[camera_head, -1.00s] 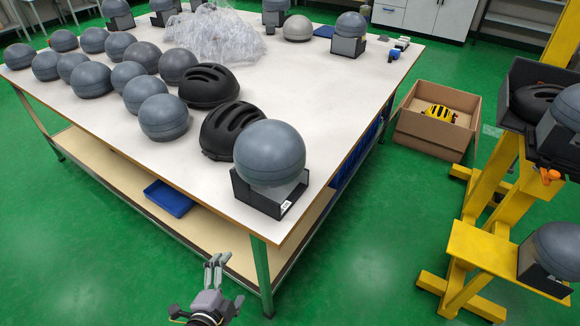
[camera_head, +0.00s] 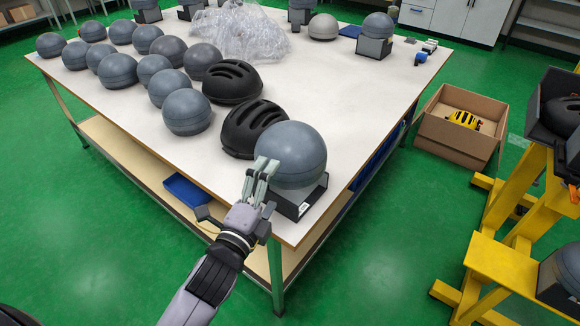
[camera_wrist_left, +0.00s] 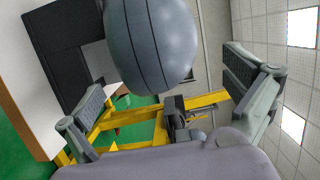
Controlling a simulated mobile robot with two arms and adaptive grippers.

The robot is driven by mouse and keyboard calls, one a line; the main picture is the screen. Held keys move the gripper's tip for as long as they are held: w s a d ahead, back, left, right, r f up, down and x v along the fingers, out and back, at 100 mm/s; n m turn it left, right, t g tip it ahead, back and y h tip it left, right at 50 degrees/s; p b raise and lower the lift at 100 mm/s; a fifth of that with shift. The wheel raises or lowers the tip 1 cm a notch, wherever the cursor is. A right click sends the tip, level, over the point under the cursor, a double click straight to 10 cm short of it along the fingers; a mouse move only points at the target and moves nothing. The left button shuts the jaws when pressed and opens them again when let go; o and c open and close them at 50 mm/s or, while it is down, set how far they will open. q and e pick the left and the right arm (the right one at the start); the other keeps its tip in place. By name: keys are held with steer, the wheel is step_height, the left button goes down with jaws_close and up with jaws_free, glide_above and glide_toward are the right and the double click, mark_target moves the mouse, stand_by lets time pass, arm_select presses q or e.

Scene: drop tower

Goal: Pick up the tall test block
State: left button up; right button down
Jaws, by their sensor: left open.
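The likely tall test block (camera_head: 290,150), a grey rounded head-like form with a seam around it, stands in a black holder (camera_head: 305,202) at the near corner of the table (camera_head: 335,110). My left gripper (camera_head: 266,166) is at its near left side, in front of part of it. In the left wrist view the block (camera_wrist_left: 152,40) fills the top middle, between and beyond the open fingers of my left gripper (camera_wrist_left: 165,92). The fingers look empty; contact with the block cannot be told. My right gripper is not in view.
Two black helmets (camera_head: 232,82) and several grey forms (camera_head: 187,112) sit behind and left of the block. Clear plastic wrap (camera_head: 240,33) lies farther back. A cardboard box (camera_head: 455,145) and a yellow stand (camera_head: 500,258) are at right. Green floor in front is clear.

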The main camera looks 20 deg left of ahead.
mark_target(279, 173)
arm_select(q)
steer(key=w, duration=0.4)
steer(key=shift+d, duration=0.25)
steer(key=w, duration=0.2)
steer(key=w+d+p, duration=0.1)
steer(key=w, duration=0.1)
steer(key=shift+r, duration=0.1)
steer(key=shift+w, duration=0.45)
steer(key=shift+s, duration=0.1)
steer(key=c, duration=1.6)
steer(key=shift+r, duration=0.3)
steer(key=shift+c, duration=0.2)
